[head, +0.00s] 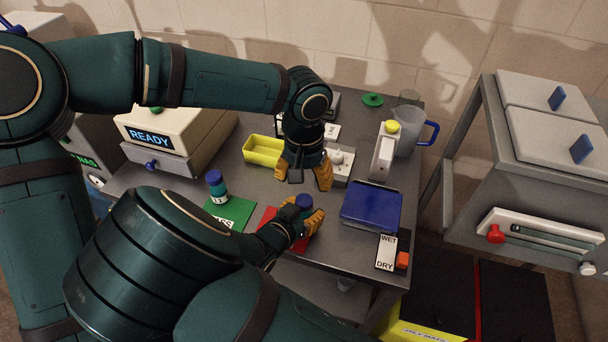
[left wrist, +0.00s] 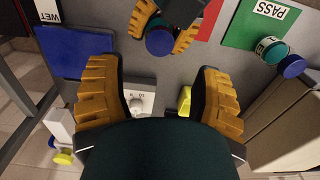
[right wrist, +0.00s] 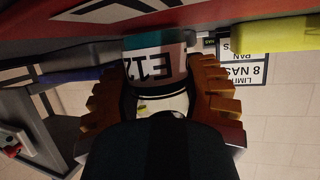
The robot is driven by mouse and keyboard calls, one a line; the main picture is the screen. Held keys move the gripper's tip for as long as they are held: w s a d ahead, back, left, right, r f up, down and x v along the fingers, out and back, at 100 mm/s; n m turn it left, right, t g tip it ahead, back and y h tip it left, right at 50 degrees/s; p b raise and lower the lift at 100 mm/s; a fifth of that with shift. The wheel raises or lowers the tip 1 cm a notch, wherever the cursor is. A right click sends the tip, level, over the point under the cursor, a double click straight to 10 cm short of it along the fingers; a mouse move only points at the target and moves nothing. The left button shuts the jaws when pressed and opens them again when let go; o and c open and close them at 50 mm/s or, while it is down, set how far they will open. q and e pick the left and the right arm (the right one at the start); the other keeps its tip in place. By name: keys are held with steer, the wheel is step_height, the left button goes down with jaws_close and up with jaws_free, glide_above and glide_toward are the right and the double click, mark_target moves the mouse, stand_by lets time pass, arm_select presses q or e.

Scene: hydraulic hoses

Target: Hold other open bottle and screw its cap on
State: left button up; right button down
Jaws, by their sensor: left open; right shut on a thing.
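One bottle (right wrist: 158,68), teal and white with an "E12" label, is between the fingers of my right gripper (head: 304,222) at the red mat (head: 268,222). Its dark blue top (head: 304,201) shows in the head view and from above in the left wrist view (left wrist: 159,41); how tightly that cap sits I cannot tell. My right gripper is shut on this bottle; the fingers hide part of it. The other bottle (head: 217,190), teal with a blue cap, stands on the green PASS mat (head: 236,212). My left gripper (head: 307,180) is open and empty, behind the held bottle.
A yellow tray (head: 262,150) and a grey box with a white knob (head: 340,158) are close to my left gripper. A blue-topped device (head: 371,206), a clear jug (head: 407,130) and a WET/DRY board (head: 388,252) are to the right. The READY machine (head: 165,135) is at left.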

mark_target(304, 200)
arm_select(q)
steer(key=shift+f, duration=0.1)
steer(key=shift+f, duration=3.95)
jaws_close()
steer(key=m, duration=0.9)
steer(key=shift+m, duration=0.4)
